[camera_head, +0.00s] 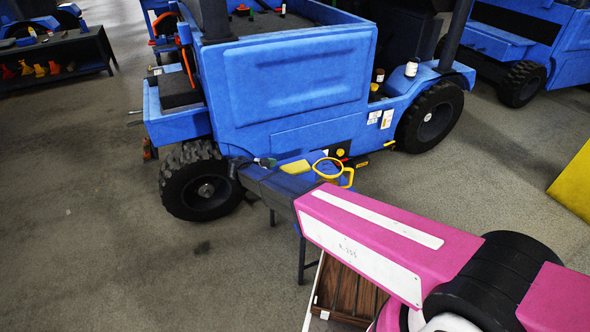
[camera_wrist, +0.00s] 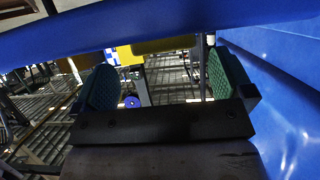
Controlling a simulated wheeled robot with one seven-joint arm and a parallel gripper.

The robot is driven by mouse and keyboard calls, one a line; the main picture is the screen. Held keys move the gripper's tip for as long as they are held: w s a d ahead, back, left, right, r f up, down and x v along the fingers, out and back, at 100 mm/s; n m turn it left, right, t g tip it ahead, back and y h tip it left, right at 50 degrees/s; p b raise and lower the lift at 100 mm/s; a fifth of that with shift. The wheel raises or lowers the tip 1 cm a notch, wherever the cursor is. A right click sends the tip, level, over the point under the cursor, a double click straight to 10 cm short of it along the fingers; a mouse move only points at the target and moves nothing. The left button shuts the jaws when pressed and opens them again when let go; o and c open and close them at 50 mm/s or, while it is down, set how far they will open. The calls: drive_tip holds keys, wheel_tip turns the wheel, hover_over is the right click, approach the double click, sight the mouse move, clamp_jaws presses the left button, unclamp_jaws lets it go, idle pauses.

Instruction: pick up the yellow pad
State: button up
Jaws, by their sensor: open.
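The pad appears apart from both fingers. In the head view my arm hides much of the area around the gripper.
A yellow ring-shaped handle (camera_head: 331,171) stands just right of the pad. The blue vehicle (camera_head: 290,85) rises close behind, its wheel (camera_head: 201,182) at left. A brown slatted crate (camera_head: 345,292) is under my arm. Open floor (camera_head: 90,240) lies left.

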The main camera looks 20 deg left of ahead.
sight(285, 169)
drive_tip(key=x, duration=0.3)
drive_tip(key=shift+w+f, duration=0.1)
drive_tip(key=shift+w, duration=0.25)
drive_tip(key=shift+w+d+f, duration=0.25)
drive_tip(key=shift+d+f, duration=0.1)
drive_tip(key=shift+d, duration=0.05)
drive_tip(key=shift+w, duration=0.1)
drive_tip(key=c, duration=1)
drive_tip(key=shift+f, duration=0.1)
